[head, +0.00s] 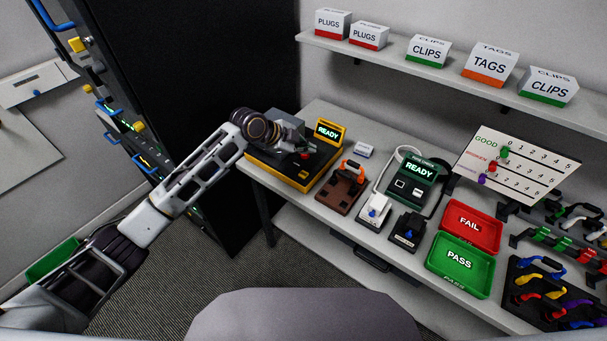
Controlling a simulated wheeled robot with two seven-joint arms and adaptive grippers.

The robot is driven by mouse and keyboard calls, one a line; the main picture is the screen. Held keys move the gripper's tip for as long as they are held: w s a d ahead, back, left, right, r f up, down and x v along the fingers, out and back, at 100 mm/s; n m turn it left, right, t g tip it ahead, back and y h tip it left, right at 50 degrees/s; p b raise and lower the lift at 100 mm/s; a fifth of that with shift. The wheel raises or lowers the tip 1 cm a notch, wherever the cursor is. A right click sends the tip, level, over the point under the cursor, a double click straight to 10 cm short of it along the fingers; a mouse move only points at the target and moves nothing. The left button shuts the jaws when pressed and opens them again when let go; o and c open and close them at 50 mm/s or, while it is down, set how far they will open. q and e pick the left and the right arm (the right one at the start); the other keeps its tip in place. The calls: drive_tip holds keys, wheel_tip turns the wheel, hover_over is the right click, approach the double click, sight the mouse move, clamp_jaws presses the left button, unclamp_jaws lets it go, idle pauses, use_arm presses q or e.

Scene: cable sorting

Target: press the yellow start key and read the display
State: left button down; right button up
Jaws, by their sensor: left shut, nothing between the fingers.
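A black tester with yellow edges (263,173) stands at the left end of the bench. Its yellow-framed display (329,131) is lit and reads READY in green. My left gripper (297,149) is shut and empty, over the tester's top at its back left, close to a red part. I cannot tell whether it touches the tester. A small yellow patch shows on the tester's front right, but I cannot tell whether it is the start key. The gripper and wrist hide part of the tester's top. My right gripper is not in view.
A dark green unit (413,183) also reads READY. A brown fixture with an orange handle (341,190) stands beside the tester. Red FAIL (470,226) and green PASS (460,265) trays, a tally board (516,165) and cable racks are at right. A tall black cabinet (220,80) stands behind my arm.

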use_arm(q)
drive_tip(key=shift+f, duration=0.2)
drive_tip(key=b, duration=0.5)
hover_over(305, 176)
drive_tip(key=shift+f, duration=2.95)
drive_tip(key=shift+f+b, duration=0.6)
drive_tip(key=shift+f, duration=0.6)
drive_tip(key=shift+f, duration=0.85)
drive_tip(key=shift+r, duration=0.2)
drive_tip(key=shift+r+p, duration=0.45)
drive_tip(key=shift+r, duration=0.2)
